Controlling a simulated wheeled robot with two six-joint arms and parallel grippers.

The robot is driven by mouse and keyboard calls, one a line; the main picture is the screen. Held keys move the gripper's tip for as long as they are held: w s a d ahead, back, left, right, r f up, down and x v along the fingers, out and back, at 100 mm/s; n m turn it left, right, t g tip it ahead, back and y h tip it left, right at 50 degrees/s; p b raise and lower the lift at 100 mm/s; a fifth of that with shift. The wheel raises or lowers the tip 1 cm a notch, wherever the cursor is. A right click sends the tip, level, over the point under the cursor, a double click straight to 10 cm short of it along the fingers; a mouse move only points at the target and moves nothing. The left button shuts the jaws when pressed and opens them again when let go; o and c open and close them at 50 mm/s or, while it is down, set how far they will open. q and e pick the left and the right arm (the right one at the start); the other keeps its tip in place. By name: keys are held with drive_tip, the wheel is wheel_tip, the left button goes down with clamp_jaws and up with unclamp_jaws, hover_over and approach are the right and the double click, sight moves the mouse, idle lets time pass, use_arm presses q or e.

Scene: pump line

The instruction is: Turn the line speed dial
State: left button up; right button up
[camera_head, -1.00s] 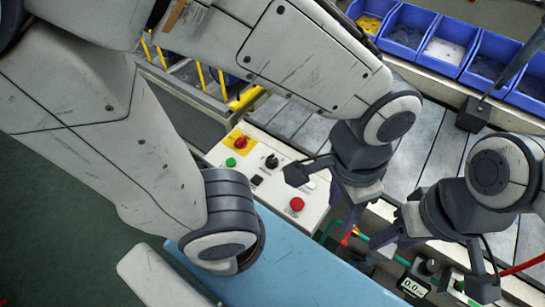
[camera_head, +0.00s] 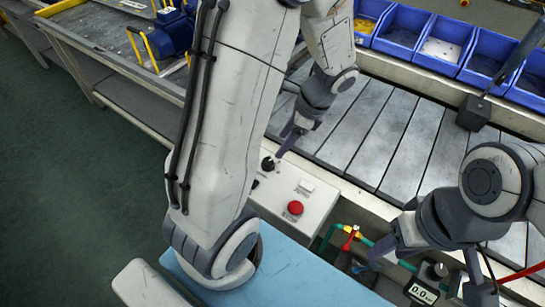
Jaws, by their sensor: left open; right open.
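The black dial (camera_head: 268,165) sits on the white control panel (camera_head: 315,212), partly beside my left arm's big link, which hides the panel's left part. My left gripper (camera_head: 284,148) is open and points down at the dial from its upper right. Its fingertips are close to the dial, and I cannot tell whether they touch it. My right gripper (camera_head: 388,247) is open and empty, to the right of the panel, near the green pipe and a small red-handled valve.
A red button (camera_head: 295,208) and a white switch (camera_head: 306,186) are on the panel. A digital gauge (camera_head: 422,290) is at lower right. Blue bins (camera_head: 405,31) line the back beyond the slatted conveyor (camera_head: 375,135). A light blue surface (camera_head: 290,275) lies in front.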

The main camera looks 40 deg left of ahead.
sight(269, 161)
use_arm(q)
drive_tip(key=b+x, duration=0.1)
drive_tip(key=x, duration=0.8)
drive_tip(key=shift+b, duration=0.35)
clamp_jaws()
